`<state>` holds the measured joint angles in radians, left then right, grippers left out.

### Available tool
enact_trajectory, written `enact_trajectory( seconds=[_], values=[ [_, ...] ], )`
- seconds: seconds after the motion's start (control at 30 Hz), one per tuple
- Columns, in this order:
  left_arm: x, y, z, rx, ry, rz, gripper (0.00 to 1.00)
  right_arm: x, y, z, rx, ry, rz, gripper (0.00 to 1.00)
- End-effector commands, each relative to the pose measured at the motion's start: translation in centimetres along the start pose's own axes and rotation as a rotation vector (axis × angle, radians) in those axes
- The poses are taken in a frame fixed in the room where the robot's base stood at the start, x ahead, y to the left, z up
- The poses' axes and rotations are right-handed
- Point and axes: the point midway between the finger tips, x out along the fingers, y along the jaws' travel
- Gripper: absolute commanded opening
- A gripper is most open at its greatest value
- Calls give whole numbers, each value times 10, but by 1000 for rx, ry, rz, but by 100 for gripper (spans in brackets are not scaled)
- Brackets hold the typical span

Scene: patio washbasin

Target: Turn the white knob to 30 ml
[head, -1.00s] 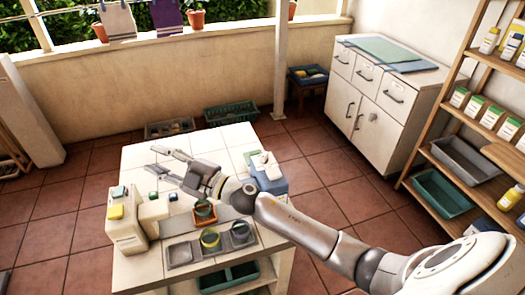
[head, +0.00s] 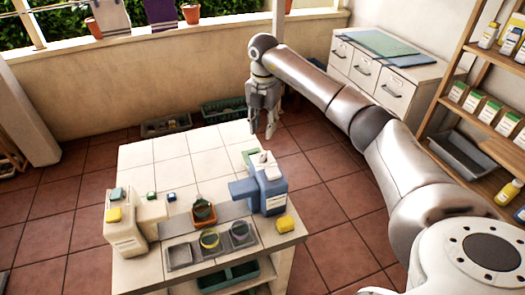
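A blue dispenser (head: 272,192) with a pale label stands at the right side of the tiled table. A white knob-like part (head: 264,160) sits on its top; any scale markings are too small to read. My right gripper (head: 263,134) hangs with its fingers downward, above and behind the dispenser in the picture, near the table's far right corner. Its fingers are apart with nothing between them, and it appears clear of the knob. A cream dispenser (head: 124,228) with yellow and green parts on top stands at the left side of the table. My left gripper is out of view.
Cups stand along the table's front, one in an orange-brown holder (head: 203,218), others in a grey tray (head: 180,256). The table's back left tiles (head: 165,155) are clear. A white cabinet (head: 385,80) stands behind right.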

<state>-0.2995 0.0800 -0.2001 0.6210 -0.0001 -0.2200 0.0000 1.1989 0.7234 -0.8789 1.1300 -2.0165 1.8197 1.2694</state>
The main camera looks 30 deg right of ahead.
Motion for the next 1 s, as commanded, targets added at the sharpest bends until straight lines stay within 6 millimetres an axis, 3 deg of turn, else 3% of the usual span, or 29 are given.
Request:
enact_trajectory(
  seconds=[0.17, 0.6, 0.8, 1.0],
  values=[
    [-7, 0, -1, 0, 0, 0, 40, 14, -4, 1, 8, -1, -16, 34],
    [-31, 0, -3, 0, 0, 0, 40, 90, -3, 0, 4, 0, -12, 34],
    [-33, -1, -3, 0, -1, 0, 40, 105, -3, 1, 4, -2, -9, 34],
    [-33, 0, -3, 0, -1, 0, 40, 107, -3, 1, 3, -2, -9, 34]
  ],
)
